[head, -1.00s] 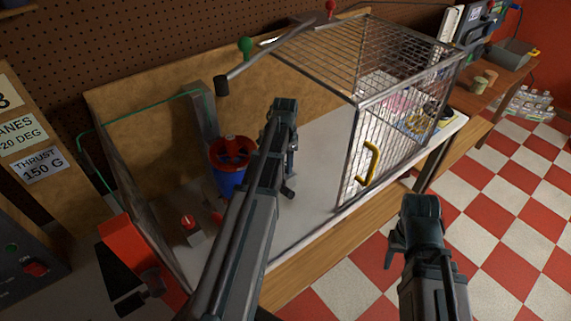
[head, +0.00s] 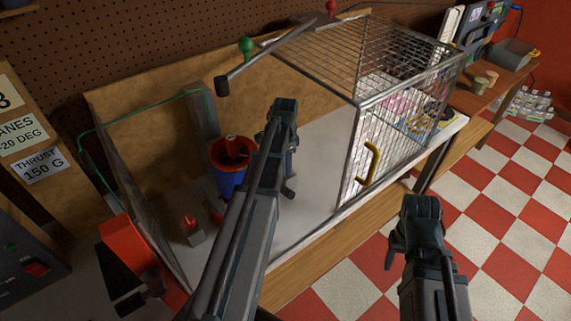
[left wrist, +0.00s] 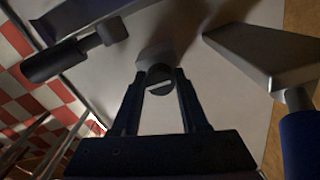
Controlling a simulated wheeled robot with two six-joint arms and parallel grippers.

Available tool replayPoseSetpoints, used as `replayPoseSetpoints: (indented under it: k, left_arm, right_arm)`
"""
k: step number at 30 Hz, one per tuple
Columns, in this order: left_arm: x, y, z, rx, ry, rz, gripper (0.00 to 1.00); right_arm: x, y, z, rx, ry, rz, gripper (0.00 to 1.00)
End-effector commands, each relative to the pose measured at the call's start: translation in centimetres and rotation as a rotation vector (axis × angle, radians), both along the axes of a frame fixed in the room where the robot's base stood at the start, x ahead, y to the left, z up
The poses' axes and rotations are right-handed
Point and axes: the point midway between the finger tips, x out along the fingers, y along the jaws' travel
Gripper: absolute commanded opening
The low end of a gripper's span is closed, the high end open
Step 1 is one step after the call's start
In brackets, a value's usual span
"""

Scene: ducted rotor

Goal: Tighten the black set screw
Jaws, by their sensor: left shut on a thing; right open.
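In the left wrist view my left gripper (left wrist: 160,88) is shut with its fingertips on a small dark round piece (left wrist: 160,77) that has a light slot across it. It looks like the black set screw, but the fingers hide most of it. A blue duct (head: 228,184) with a red rotor (head: 233,152) inside stands just left of that arm. My right gripper (head: 404,250) is open and empty, in front of the bench over the floor.
A wire cage (head: 385,65) with a yellow handle (head: 371,163) stands on the bench's right. A red switch (head: 189,222) sits near the duct.

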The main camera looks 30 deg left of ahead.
Motion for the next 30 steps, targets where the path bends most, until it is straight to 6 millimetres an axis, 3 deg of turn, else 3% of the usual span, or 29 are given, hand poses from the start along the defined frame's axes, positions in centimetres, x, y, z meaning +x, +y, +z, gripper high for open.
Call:
replayPoseSetpoints:
  k: [1,2,7,22,30]
  left_arm:
    - [-0.01,0.0,0.0,0.001,0.001,-0.002,0.0]
    - [-0.01,0.0,0.0,0.001,0.001,-0.002,0.45]
    - [-0.01,0.0,0.0,0.0,0.0,-0.001,0.73]
    - [-0.01,-0.02,0.0,0.0,0.0,0.022,0.73]
    - [-0.06,-0.11,0.0,0.0,0.0,0.265,0.73]
  right_arm:
    - [0.0,0.0,0.0,0.0,0.0,0.0,0.5]
    - [0.0,0.0,0.0,0.0,0.0,0.0,0.5]
    - [0.0,0.0,0.0,0.0,0.0,0.0,0.5]
    - [0.0,0.0,0.0,0.0,0.0,0.0,0.5]
    - [0.0,0.0,0.0,0.0,0.0,0.0,0.5]
